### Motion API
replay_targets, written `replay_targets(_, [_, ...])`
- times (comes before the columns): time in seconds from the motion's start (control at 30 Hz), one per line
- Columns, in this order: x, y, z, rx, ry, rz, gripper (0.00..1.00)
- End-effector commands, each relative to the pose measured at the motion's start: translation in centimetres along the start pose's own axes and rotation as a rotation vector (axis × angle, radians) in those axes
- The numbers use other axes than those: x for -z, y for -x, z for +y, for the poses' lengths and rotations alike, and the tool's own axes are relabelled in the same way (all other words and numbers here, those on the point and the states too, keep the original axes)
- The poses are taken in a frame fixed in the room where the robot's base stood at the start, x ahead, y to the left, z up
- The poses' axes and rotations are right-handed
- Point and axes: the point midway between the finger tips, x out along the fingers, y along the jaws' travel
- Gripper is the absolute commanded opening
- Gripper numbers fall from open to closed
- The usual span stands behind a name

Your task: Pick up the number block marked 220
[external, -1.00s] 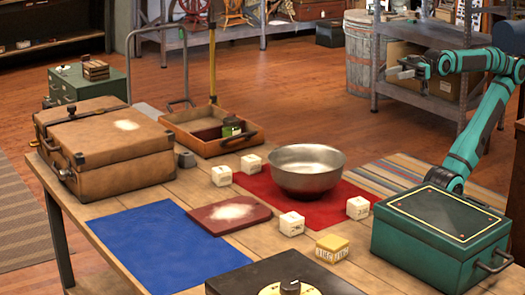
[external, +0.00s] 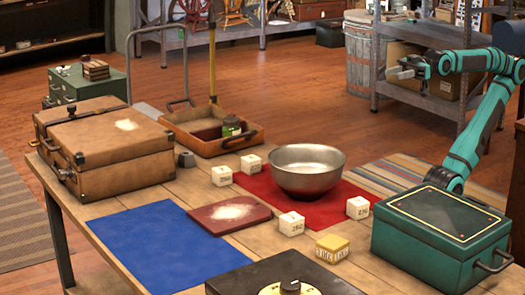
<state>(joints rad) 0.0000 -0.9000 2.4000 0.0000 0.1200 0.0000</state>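Several white number blocks stand on the wooden table. One block (external: 222,176) and another block (external: 251,164) are left of the metal bowl. A third block (external: 291,223) is at the near corner of the red cloth, and another block (external: 358,208) is at its right end. My gripper (external: 404,70) is raised at the upper right, beyond the table and well away from the blocks. Its grey fingers look apart, with nothing between them.
A metal bowl (external: 307,169) stands on the red cloth (external: 258,182) among the blocks. A dark red board (external: 229,215), blue mat (external: 165,247), brown suitcase (external: 105,150) and wooden tray (external: 205,143) lie left.

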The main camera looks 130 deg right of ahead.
Motion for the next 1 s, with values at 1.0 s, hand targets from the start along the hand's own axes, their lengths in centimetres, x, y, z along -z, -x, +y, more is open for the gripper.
replay_targets(1.0, [1.6,-11.0,3.7,-0.07,0.06,-0.367,0.68])
